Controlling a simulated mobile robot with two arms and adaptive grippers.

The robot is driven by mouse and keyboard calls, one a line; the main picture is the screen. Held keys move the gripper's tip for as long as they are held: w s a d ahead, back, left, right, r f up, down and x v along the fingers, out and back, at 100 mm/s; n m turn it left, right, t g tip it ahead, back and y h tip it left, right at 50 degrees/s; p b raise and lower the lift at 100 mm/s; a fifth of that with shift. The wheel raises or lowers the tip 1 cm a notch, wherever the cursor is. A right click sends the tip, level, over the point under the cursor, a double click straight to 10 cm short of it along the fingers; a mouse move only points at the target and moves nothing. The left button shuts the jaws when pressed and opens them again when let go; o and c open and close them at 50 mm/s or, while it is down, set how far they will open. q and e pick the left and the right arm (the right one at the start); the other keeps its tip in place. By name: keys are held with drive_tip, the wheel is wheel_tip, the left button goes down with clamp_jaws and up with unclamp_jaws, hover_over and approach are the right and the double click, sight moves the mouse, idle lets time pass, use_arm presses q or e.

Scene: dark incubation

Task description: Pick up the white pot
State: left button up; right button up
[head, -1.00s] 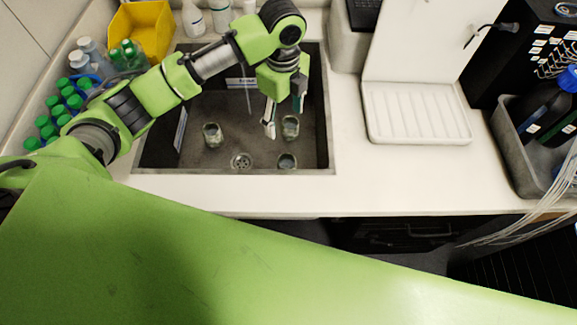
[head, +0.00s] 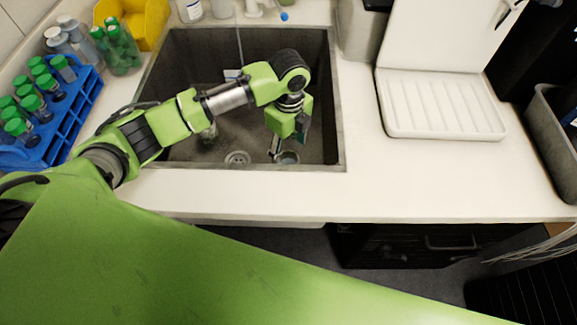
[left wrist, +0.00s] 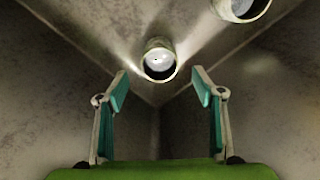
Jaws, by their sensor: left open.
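No pot that is plainly white stands out. Small round open jars stand in the grey sink (head: 190,45). One jar (head: 287,157) is near the sink's front right; another (head: 208,132) is mostly hidden behind my left arm. My left gripper (head: 288,144) is down in the sink just above the front right jar, open and empty. In the left wrist view, a pale-rimmed jar (left wrist: 159,62) lies beyond and between the open fingertips of the gripper (left wrist: 160,86), apart from them. A second jar (left wrist: 241,8) is cut off at the top. My right gripper is out of view.
The sink walls surround the left gripper closely on the right and front. A thin tap spout (head: 239,45) hangs at the back. A blue rack (head: 60,140) with green-capped bottles and a yellow bin (head: 150,25) stand left. A white ribbed tray (head: 440,105) is right; the front counter is clear.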

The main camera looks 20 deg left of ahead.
sight(289, 162)
use_arm(q)
drive_tip(key=shift+f+p, duration=0.3)
drive_tip(key=shift+f, duration=3.3)
drive_tip(key=c, duration=1.3)
